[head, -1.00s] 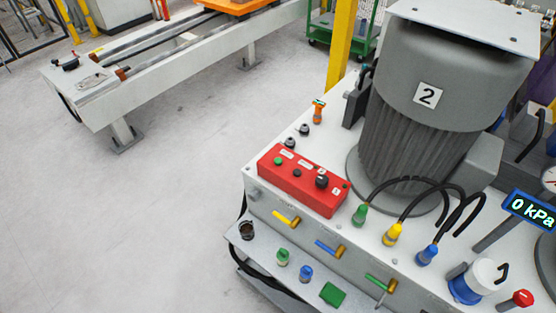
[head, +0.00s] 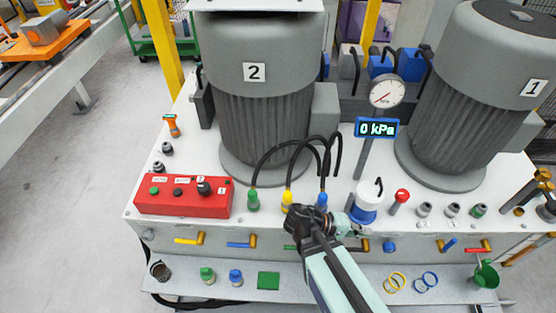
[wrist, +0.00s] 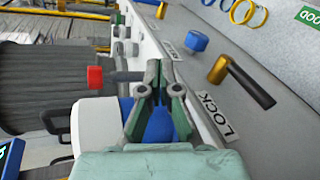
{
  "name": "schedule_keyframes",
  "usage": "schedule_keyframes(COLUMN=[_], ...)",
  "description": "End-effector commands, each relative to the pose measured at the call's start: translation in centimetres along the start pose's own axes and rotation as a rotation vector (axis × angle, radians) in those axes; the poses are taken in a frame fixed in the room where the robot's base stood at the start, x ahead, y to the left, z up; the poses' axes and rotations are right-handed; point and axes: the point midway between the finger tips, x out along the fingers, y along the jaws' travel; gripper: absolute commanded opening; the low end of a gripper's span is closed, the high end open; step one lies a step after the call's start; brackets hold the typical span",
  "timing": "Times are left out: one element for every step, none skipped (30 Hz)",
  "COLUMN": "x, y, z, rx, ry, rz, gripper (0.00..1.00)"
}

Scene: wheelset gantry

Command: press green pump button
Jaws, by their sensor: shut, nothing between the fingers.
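The red control box (head: 185,207) sits at the left front of the white pump bench in the head view. Its green button (head: 154,191) is at the left end of its top, beside a black button (head: 178,193) and a black knob (head: 204,188). My gripper (head: 358,231) is to the right of the box, clear of it, over the bench's front edge by the blue-and-white fitting (head: 364,205). In the wrist view my gripper (wrist: 157,68) is shut and empty. The control box is not in the wrist view.
Pump motor 2 (head: 262,110) stands behind the box. Hoses with green, yellow and blue connectors (head: 288,198) rise between box and gripper. Valve handles line the front face. A gauge post with a 0 kPa display (head: 377,128) stands behind the gripper.

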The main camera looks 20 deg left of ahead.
Motion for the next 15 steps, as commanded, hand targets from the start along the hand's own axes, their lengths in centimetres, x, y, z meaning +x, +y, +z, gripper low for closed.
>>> schedule_keyframes(x=[-1.8, -2.9, -4.3, -5.4, -6.6, -8.2, -9.4, -10.6, -12.3, -13.5, -14.8, -16.4, -17.7, -18.9, -20.6], y=[1.3, 2.1, 3.0, 3.7, 4.3, 5.0, 5.4, 5.7, 6.1, 6.3, 6.4, 6.5, 6.4, 6.3, 6.2], z=[-0.6, -0.9, -1.3, -1.7, -2.0, -2.5, -3.0, -3.4, -4.0, -4.6, -5.1, -5.8, -6.4, -7.0, -7.7], rx=[0.025, 0.041, 0.063, 0.079, 0.097, 0.119, 0.137, 0.152, 0.173, 0.188, 0.201, 0.217, 0.229, 0.238, 0.25], ry=[0.029, 0.045, 0.067, 0.084, 0.103, 0.127, 0.147, 0.167, 0.194, 0.216, 0.238, 0.267, 0.289, 0.311, 0.341], rz=[0.041, 0.065, 0.096, 0.116, 0.135, 0.153, 0.165, 0.172, 0.178, 0.179, 0.178, 0.171, 0.163, 0.153, 0.137], gripper=[0.0, 0.0, 0.0, 0.0, 0.0, 0.0, 0.0, 0.0, 0.0, 0.0, 0.0, 0.0, 0.0, 0.0, 0.0])
